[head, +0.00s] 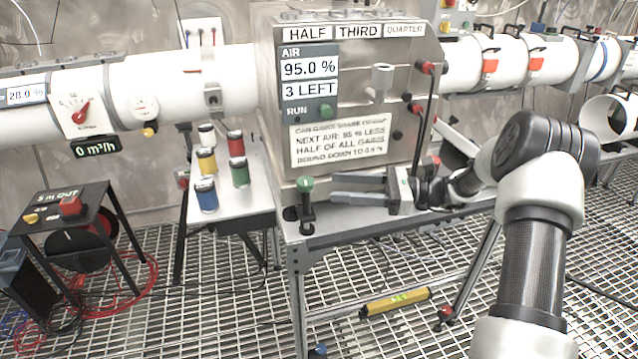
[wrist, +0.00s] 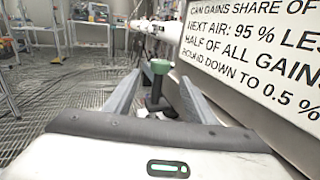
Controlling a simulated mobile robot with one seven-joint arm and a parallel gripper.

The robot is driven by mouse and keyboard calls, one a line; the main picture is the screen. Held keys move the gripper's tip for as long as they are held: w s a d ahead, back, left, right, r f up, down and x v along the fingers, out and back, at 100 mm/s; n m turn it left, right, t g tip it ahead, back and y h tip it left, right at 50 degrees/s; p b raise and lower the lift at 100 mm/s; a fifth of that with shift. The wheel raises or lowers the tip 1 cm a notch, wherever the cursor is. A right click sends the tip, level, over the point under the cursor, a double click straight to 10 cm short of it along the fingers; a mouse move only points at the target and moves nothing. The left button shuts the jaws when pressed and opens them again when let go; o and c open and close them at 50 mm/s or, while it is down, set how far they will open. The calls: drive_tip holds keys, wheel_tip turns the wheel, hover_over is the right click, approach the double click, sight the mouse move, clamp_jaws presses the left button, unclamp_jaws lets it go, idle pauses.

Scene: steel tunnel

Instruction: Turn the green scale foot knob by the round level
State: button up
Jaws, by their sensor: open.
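A green-topped knob (head: 305,184) stands upright on a dark stem at the front left corner of the steel bench, beside the large steel box. My gripper (head: 332,188) is open and empty, its two grey fingers pointing left at the knob's stem. In the head view a small gap shows between the fingertips and the stem. In the wrist view the green knob (wrist: 160,67) appears between the two fingertips (wrist: 162,78), a little beyond them. I cannot make out a round level in either view.
The steel box (head: 355,90) with its text panels rises close behind my gripper. A side table (head: 232,205) with several coloured cans stands to the left. A yellow bar (head: 396,302) lies low beneath the bench. The grated floor in front is mostly clear.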

drive_tip(key=d, duration=0.8)
drive_tip(key=shift+s+p, duration=0.3)
drive_tip(key=shift+s, duration=0.1)
drive_tip(key=s+a+r+n+g+h, duration=0.1)
drive_tip(key=s+a+r+n+h, duration=0.25)
drive_tip(key=s+h, duration=0.2)
drive_tip(key=s+a+r+n+g+h, duration=0.2)
drive_tip(key=s+a+r+n+h, duration=0.15)
drive_tip(key=s, duration=0.35)
drive_tip(key=s+d+r+n+t+h, duration=0.2)
drive_tip(key=s+n+h, duration=0.15)
drive_tip(key=s, duration=0.25)
drive_tip(key=s+d+r+n+t+h, duration=0.2)
drive_tip(key=s+n+t+h, duration=0.1)
drive_tip(key=s+n, duration=0.25)
drive_tip(key=s+d+r+n+t+h, duration=0.1)
drive_tip(key=s+d+n+t+h, duration=0.15)
drive_tip(key=s, duration=0.35)
wheel_tip(320, 180, up, 19)
drive_tip(key=p, duration=1.8)
drive_tip(key=shift+f, duration=0.15)
